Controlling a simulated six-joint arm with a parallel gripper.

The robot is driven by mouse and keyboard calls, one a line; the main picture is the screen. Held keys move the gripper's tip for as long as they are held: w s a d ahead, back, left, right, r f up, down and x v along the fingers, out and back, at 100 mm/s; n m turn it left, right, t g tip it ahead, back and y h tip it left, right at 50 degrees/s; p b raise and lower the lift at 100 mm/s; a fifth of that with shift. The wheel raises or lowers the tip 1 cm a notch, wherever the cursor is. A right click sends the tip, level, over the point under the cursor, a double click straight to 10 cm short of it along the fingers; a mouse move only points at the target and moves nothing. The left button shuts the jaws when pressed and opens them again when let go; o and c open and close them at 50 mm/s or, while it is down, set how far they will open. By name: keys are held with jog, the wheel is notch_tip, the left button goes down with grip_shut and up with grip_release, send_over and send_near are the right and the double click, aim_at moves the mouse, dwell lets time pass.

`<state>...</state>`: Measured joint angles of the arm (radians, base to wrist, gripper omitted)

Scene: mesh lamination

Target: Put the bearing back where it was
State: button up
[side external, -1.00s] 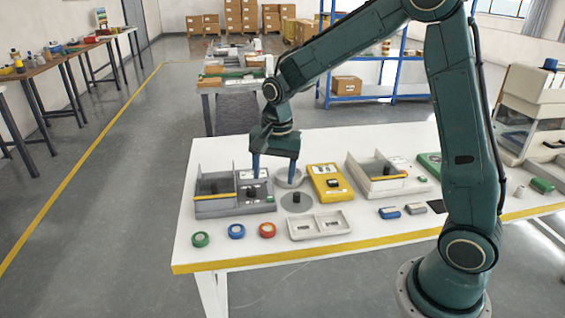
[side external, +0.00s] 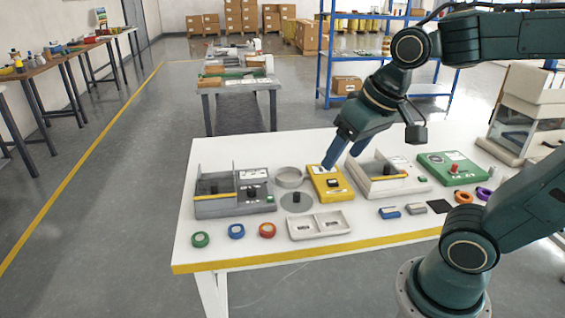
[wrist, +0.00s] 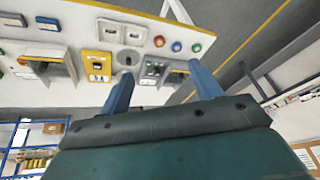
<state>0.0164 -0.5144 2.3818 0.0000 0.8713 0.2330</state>
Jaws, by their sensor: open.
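Several ring-shaped pieces that look like bearings lie on the white table. A green ring (side external: 200,239), a blue ring (side external: 236,231) and a red ring (side external: 267,230) sit in a row at the front left. An orange ring (side external: 463,197) and a purple ring (side external: 484,193) lie at the right. I cannot tell which one is the task's bearing. My gripper (side external: 341,161) is open above the yellow device (side external: 331,184), tilted, with nothing seen between its fingers. In the wrist view my open gripper (wrist: 161,68) also shows, with the red ring (wrist: 159,41) beyond it.
A grey machine (side external: 235,205) stands at the left and a similar pale one (side external: 390,185) right of the yellow device. A two-pocket tray (side external: 319,225), a round dish (side external: 290,177) and a green device (side external: 452,168) are also there.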

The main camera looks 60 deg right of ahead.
jog(key=shift+s+a+f+n+t, duration=0.1)
jog(key=shift+s+n+t, duration=0.15)
jog(key=shift+s+n, duration=0.8)
jog(key=shift+s+a+n+t, duration=0.1)
jog(key=shift+s+n+t, duration=0.2)
jog(key=shift+s, duration=1.3)
